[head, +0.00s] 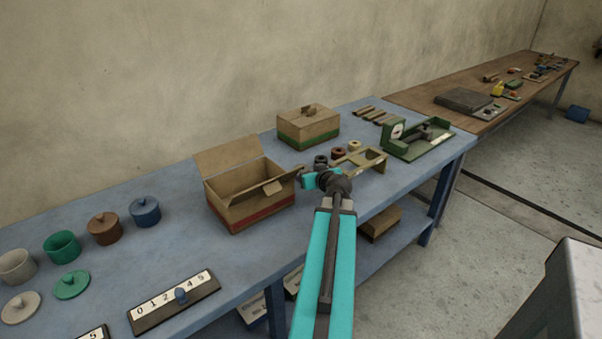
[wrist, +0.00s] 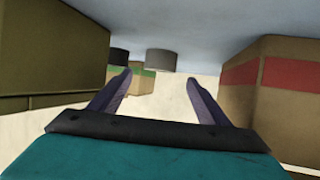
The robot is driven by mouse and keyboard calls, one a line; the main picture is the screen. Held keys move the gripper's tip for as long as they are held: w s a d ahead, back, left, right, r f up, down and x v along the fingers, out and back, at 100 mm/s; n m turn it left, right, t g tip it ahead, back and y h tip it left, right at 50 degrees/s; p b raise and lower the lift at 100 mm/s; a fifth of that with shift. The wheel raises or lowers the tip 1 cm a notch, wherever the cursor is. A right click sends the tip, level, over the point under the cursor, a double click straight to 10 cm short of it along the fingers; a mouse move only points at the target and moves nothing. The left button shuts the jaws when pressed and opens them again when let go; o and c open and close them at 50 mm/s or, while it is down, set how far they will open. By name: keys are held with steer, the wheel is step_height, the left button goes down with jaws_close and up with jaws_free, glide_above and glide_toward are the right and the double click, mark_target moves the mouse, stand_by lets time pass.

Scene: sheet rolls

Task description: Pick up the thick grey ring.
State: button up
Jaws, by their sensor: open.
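The thick grey ring (wrist: 162,60) shows in the wrist view, whose picture is upside down, with the bench top along its upper edge. It stands on the bench, ahead of my gripper (wrist: 160,76) and roughly in line with the gap between the two fingers. The fingers are apart with nothing between them. A darker ring (wrist: 118,56) is to its left. In the head view small dark rings (head: 320,162) sit just beyond my gripper (head: 301,173), partly crowded together; I cannot tell which is the thick one there.
An open carton with a red band (head: 250,212) stands close left of my gripper. A tan stand (head: 372,164) is close on the right. A green-banded box (head: 308,132) is behind. A reddish ring (head: 337,153) and a tan ring (head: 354,146) are nearby.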

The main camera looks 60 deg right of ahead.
mark_target(303, 170)
steer(key=shift+w+d, duration=0.1)
steer(key=shift+p+x, duration=0.9)
steer(key=shift+x, duration=1.6)
steer(key=shift+f, duration=0.15)
steer(key=c, duration=1.2)
